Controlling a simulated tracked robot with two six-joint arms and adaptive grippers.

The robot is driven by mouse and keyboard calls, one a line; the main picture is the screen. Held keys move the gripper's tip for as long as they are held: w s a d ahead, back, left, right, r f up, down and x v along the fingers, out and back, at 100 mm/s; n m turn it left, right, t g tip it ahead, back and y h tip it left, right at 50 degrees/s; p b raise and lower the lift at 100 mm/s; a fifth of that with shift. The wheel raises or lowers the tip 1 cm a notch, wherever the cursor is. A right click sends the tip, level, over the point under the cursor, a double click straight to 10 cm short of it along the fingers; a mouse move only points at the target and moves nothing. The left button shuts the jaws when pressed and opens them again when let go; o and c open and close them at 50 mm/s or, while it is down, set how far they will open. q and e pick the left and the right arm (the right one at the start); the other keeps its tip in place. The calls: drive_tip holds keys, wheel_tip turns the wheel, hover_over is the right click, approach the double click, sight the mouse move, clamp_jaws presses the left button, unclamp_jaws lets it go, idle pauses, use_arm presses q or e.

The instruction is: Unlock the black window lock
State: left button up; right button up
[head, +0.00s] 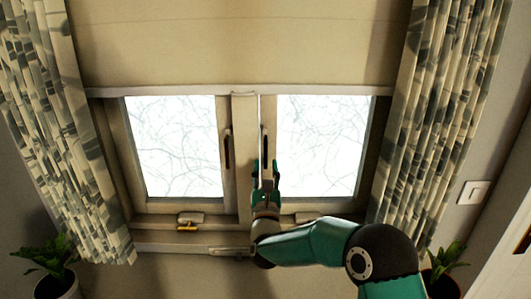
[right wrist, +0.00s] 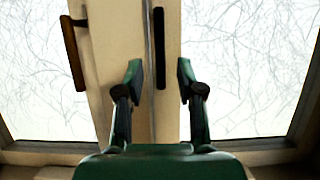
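The black window lock (head: 264,141) is a slim upright dark handle on the middle frame, at the left edge of the right sash. In the right wrist view the black lock (right wrist: 159,48) stands vertical in the centre. My right gripper (head: 265,170) is in front of the middle frame, at the lower end of the lock in the head view. In the wrist view the right gripper (right wrist: 159,76) is open, one finger each side of the lock's line, with clear gaps and no visible contact. How far the fingertips are from the lock cannot be told. My left gripper is out of view.
A brown handle (head: 227,152) is on the left sash, close by; it also shows in the wrist view (right wrist: 73,54). A blind (head: 235,45) hangs above, patterned curtains (head: 62,130) hang both sides. A latch with a yellow part (head: 189,222) sits at the bottom left frame.

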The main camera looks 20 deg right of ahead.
sight(266, 149)
drive_tip(key=shift+p+x, duration=0.45)
drive_tip(key=shift+x, duration=0.95)
clamp_jaws()
